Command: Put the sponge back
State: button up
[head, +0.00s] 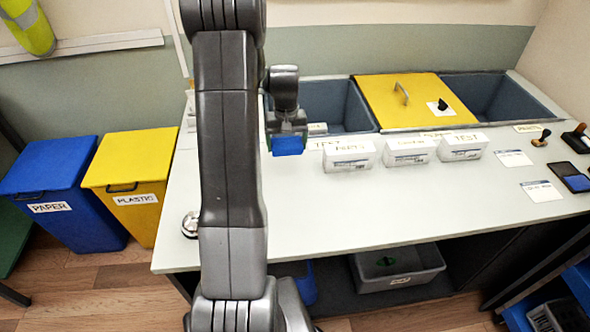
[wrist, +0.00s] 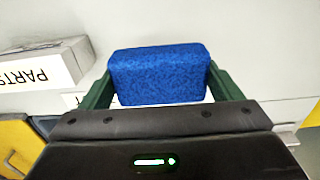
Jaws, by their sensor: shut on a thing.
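The sponge is a blue block (wrist: 160,76) held between the two green fingers of my gripper (wrist: 158,86) in the wrist view. In the head view the sponge (head: 287,145) shows below my gripper (head: 287,136), over the back left part of the white table (head: 330,215). My gripper is shut on it. A white patch shows just under the sponge's near edge in the wrist view. I cannot tell how high the sponge is above the table.
Three white boxes (head: 348,154) stand right of my gripper. Behind are grey bins (head: 335,100), one with a yellow lid (head: 400,98). Stamps (head: 541,138) and cards (head: 541,191) lie at the right. The table's front middle is clear. Blue (head: 60,180) and yellow (head: 130,172) floor bins stand left.

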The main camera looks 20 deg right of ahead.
notch_tip(320, 180, down, 10)
jog(key=shift+r+p, duration=0.25)
jog(key=shift+p, duration=0.3)
jog(key=shift+f, duration=0.25)
jog(key=o, duration=0.8)
jog(key=shift+r, duration=0.1)
notch_tip(320, 180, up, 12)
jog(key=shift+r+b, duration=0.15)
jog(key=shift+b, duration=0.35)
send_over(288, 172)
jog(key=shift+f+p, duration=0.35)
jog(key=shift+f, duration=4.65)
